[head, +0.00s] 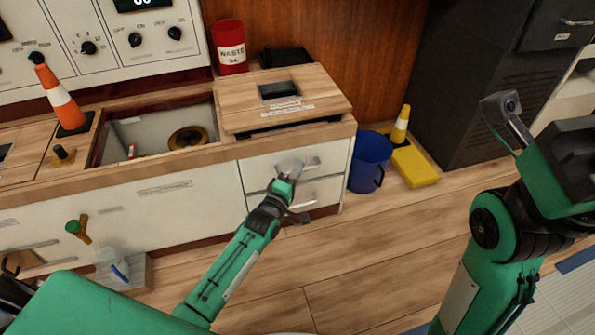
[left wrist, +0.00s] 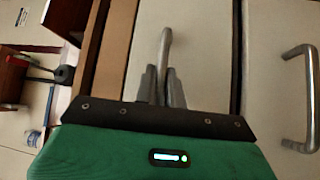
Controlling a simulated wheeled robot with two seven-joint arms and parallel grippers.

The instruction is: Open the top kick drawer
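The top kick drawer (head: 335,152) is the upper of two white drawers at the right end of the low cabinet. Its front looks level with the cabinet face. My left gripper (head: 291,168) is at this drawer front. In the left wrist view, its two grey fingers (left wrist: 161,86) stand close on either side of the grey bar handle (left wrist: 165,45) and appear shut on it. The fingers hide the handle's near end. The lower drawer (head: 322,192) is closed, and its handle (left wrist: 312,95) shows apart at the right. My right gripper (head: 515,125) is raised at the right, away from the drawers; its fingers' opening is unclear.
A blue bucket (head: 370,163) stands on the floor just right of the drawers, beside a yellow block (head: 415,166). A wooden lid panel (head: 245,93) lies above the drawers, next to an open bin (head: 128,134). The floor before the drawers is clear.

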